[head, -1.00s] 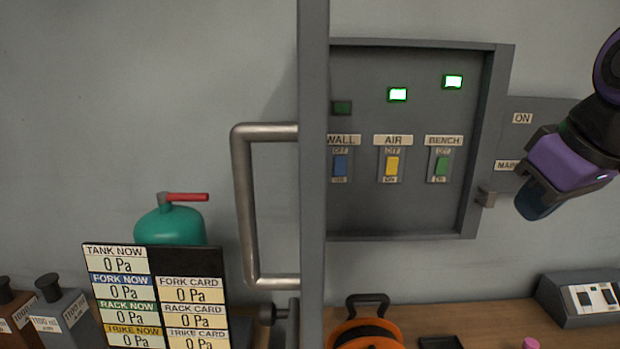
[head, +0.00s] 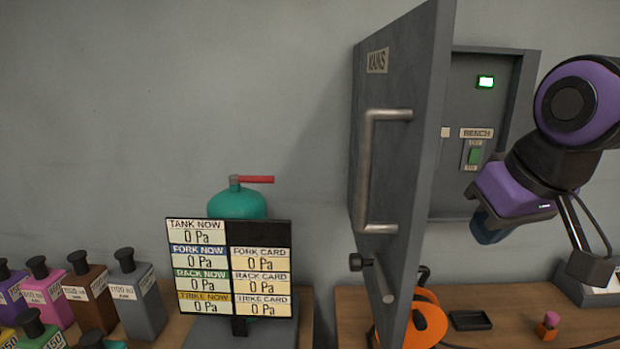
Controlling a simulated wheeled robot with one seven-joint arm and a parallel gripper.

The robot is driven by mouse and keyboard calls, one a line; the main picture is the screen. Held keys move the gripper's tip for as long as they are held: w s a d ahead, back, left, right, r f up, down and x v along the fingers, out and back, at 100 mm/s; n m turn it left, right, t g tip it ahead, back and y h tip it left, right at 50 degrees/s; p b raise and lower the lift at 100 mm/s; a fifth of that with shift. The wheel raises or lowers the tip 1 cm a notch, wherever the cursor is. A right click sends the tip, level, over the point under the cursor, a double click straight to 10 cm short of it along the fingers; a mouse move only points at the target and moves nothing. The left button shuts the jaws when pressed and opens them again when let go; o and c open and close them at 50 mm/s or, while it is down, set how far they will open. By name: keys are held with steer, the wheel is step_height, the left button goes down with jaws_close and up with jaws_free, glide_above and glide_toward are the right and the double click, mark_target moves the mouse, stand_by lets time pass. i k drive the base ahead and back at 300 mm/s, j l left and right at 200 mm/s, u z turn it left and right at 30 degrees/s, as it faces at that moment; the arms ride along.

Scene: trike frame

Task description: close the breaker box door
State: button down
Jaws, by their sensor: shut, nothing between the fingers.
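The breaker box door (head: 392,160) is a grey panel labelled MAINS, standing open and swung out from the box on its left side. It has a metal bar handle (head: 367,170) and a round knob with a rod below it. The door hides the left part of the grey breaker box (head: 520,95); the BENCH switch and a lit green lamp show inside. My gripper (head: 488,228) is in front of the box's lower right side, right of the door and apart from it. Its fingers look shut and empty.
A gauge board (head: 232,268) and teal tank (head: 238,203) stand left of the door. Several bottles (head: 137,290) line the far left. An orange reel (head: 425,320) and black tray (head: 470,320) lie on the wooden bench (head: 508,335) below. The wall left of the door is bare.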

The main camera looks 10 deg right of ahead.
mark_target(405, 65)
steer(key=k+j+u, duration=0.15)
steer(key=j, duration=0.15)
steer(key=k+j+u, duration=0.2)
steer(key=j+u, duration=0.25)
steer(key=j, duration=0.4)
steer(key=i, duration=0.05)
